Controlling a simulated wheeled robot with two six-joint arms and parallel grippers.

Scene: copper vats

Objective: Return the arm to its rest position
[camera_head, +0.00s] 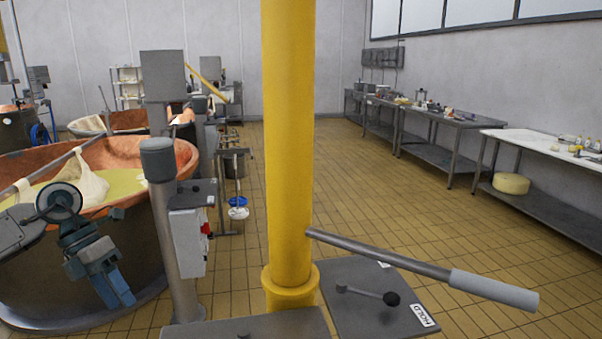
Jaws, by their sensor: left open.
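My left arm comes in from the left edge, with a round joint in front of the copper vat (120,150). My left gripper (115,297) hangs from it with its blue fingers pointing down and slightly right. It is open and I see nothing between the fingers. It shows in front of the vat's dark outer wall; I cannot tell the gap to the wall. My right arm and gripper are not in view. The vat holds yellowish liquid, and a pale cloth (88,184) hangs over it from a bar.
A thick yellow post (290,150) stands in the middle, with a long grey-handled lever (490,288) reaching right. A plate (375,300) with a black-knobbed lever and "HOLD" label is beside it. A grey post (165,220) stands right of the vat. Worktables (440,120) line the right; tiled floor between is clear.

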